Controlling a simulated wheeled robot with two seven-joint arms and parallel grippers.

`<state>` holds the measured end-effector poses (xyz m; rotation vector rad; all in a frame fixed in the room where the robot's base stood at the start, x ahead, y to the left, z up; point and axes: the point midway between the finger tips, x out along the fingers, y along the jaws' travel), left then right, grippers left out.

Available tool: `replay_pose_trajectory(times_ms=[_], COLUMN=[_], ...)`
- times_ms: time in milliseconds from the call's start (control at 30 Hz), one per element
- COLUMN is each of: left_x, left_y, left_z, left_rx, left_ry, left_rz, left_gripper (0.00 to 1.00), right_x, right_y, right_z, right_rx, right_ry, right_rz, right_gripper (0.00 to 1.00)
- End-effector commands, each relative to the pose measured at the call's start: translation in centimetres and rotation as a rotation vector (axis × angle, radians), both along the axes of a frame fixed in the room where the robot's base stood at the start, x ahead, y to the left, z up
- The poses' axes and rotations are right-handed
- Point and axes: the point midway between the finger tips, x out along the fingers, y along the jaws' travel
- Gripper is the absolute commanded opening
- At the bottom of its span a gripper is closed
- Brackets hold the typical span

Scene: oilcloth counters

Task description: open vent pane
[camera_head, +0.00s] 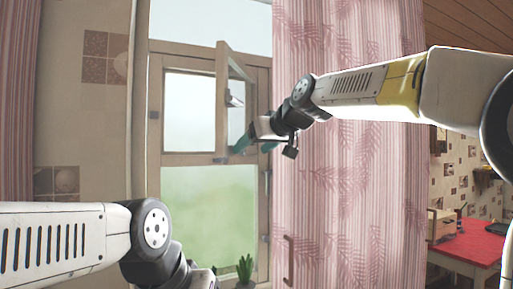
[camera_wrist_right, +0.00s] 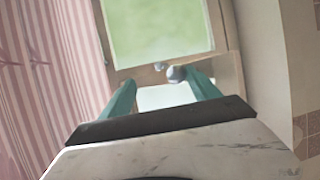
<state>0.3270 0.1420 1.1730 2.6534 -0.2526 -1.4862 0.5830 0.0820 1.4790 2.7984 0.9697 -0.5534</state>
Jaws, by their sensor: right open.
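The vent pane (camera_head: 221,100) is a small wood-framed pane in the upper right of the window. It stands ajar, its left edge swung out from the frame. A small metallic fitting (camera_head: 236,99) shows on it. My right gripper (camera_head: 251,148) is at its lower right part, teal fingers apart. In the right wrist view my right gripper (camera_wrist_right: 160,82) is open, with a rounded grey knob (camera_wrist_right: 176,74) between or just beyond the fingertips; contact cannot be told. My left gripper (camera_head: 202,279) is low at the left, its jaws cut off or hidden.
The wooden window frame (camera_head: 155,120) surrounds a fixed pane and a lower green-tinted pane (camera_head: 205,205). A pink patterned curtain (camera_head: 345,200) hangs just right of the window, behind my right arm. A potted plant (camera_head: 245,268) stands below. A red-topped table (camera_head: 470,240) is far right.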

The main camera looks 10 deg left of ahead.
Motion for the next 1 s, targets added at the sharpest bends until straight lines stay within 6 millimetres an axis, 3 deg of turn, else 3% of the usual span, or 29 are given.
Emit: replay_pose_trajectory(times_ms=[33, 533, 1000], left_x=[0.0, 0.0, 0.0], left_y=[0.0, 0.0, 0.0], left_z=[0.0, 0.0, 0.0], left_rx=[0.0, 0.0, 0.0], left_ry=[-0.001, -0.001, -0.001], left_rz=[0.0, 0.0, 0.0], left_gripper=[0.0, 0.0, 0.0], right_x=[0.7, 0.4, -5.2], right_y=[-0.8, -0.9, -4.2], right_z=[-0.2, -0.1, 2.8], right_rx=[0.0, 0.0, 0.001], right_ry=[-0.001, -0.001, -0.004], right_rz=[-0.018, -0.017, -0.006], right_gripper=[0.48, 0.48, 0.48])
